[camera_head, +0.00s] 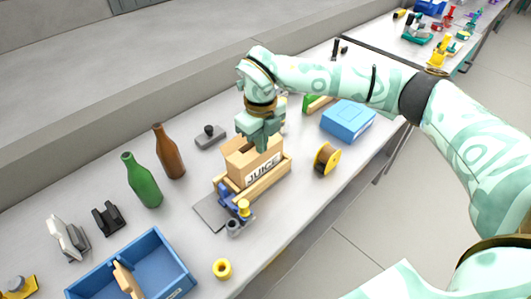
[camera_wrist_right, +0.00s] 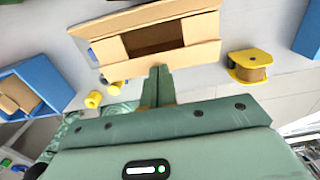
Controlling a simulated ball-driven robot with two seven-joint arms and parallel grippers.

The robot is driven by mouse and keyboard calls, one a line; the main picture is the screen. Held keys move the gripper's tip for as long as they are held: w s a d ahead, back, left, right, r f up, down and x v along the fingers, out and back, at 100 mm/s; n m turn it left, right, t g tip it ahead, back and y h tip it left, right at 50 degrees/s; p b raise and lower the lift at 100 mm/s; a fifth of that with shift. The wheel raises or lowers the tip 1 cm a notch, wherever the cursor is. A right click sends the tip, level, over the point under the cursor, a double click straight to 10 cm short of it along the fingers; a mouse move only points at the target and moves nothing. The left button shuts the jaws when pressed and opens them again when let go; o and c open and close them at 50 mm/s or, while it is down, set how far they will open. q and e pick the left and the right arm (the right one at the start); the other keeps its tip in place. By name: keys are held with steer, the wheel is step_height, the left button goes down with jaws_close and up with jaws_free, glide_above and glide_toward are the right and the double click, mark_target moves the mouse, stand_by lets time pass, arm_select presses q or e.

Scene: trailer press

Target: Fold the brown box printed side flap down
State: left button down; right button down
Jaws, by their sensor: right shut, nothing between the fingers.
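The brown box (camera_head: 238,163) stands in a wooden cradle (camera_head: 274,178), its JUICE print facing the table's front edge. In the right wrist view its top (camera_wrist_right: 152,40) is open at the middle, with flaps around the dark opening. The flap on the printed side (camera_wrist_right: 178,60) is along the near edge of the opening; its exact angle is hard to tell. My right gripper (camera_head: 264,146) is shut and empty, pointing down over the printed side. Its fingertips (camera_wrist_right: 158,68) are at that flap; I cannot tell whether they touch. My left gripper is not in view.
A blue clamp with a yellow knob (camera_head: 243,208) stands left of the box. A yellow-ended spool (camera_head: 327,159) and a blue box (camera_head: 348,121) are to the right. Bottles (camera_head: 142,182) and a blue tray (camera_head: 165,254) are left. Bare table lies before the cradle.

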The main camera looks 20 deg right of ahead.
steer(key=shift+w+f, duration=0.1)
steer(key=shift+f, duration=0.15)
stand_by(0.5)
stand_by(0.3)
step_height(320, 180, up, 9)
steer(key=p, duration=0.7)
steer(key=shift+p, duration=0.3)
